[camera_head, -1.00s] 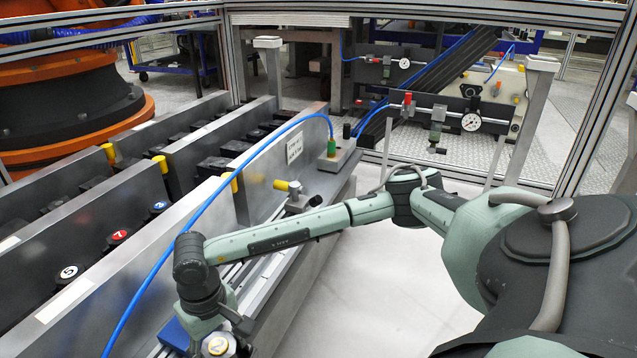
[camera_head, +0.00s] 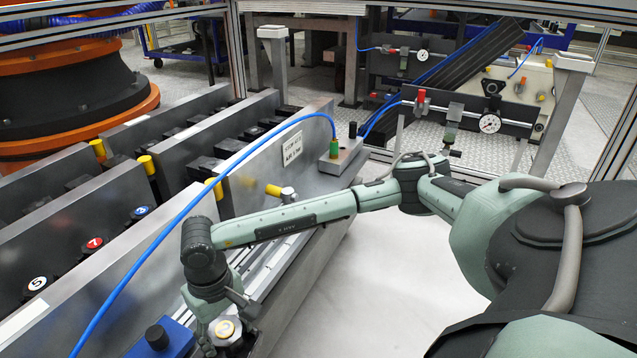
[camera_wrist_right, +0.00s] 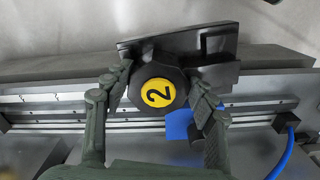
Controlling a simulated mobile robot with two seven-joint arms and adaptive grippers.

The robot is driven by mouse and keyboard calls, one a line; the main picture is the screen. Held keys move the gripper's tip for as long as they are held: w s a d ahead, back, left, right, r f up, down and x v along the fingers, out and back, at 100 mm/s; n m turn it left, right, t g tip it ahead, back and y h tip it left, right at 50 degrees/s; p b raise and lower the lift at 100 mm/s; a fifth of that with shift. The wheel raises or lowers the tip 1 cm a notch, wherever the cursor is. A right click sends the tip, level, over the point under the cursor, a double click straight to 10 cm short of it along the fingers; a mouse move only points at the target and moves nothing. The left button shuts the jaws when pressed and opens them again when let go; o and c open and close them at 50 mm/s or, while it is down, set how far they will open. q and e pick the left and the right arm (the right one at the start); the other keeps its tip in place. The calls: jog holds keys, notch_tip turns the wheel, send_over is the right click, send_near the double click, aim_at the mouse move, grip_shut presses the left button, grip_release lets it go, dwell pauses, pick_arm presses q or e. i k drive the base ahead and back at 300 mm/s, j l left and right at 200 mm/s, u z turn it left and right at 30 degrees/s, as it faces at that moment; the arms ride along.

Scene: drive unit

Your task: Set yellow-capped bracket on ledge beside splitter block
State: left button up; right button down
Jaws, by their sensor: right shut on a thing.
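The yellow-capped bracket (camera_wrist_right: 205,66) is a dark piece with a round yellow cap marked 2. My right gripper (camera_wrist_right: 158,88) is shut on it, with a finger on each side of the cap. The splitter block (camera_head: 340,160) is a grey block with a green fitting and a blue hose, at the far end of the metal ledge (camera_head: 312,184). The bracket is well apart from it. My left gripper is out of view.
A silver fitting with a yellow end (camera_head: 276,190) stands on the ledge, just beyond my forearm. A blue block with a black knob (camera_head: 158,338) is left of my gripper. The blue hose (camera_head: 215,180) arches over the metal plates. Pale floor lies right of the ledge.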

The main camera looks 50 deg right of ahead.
aim_at(317, 188)
jog(key=l+u, duration=0.2)
jog(key=l, duration=1.3)
jog(key=k+l+u, duration=0.15)
jog(key=l, duration=1.35)
jog(key=i+l, duration=0.05)
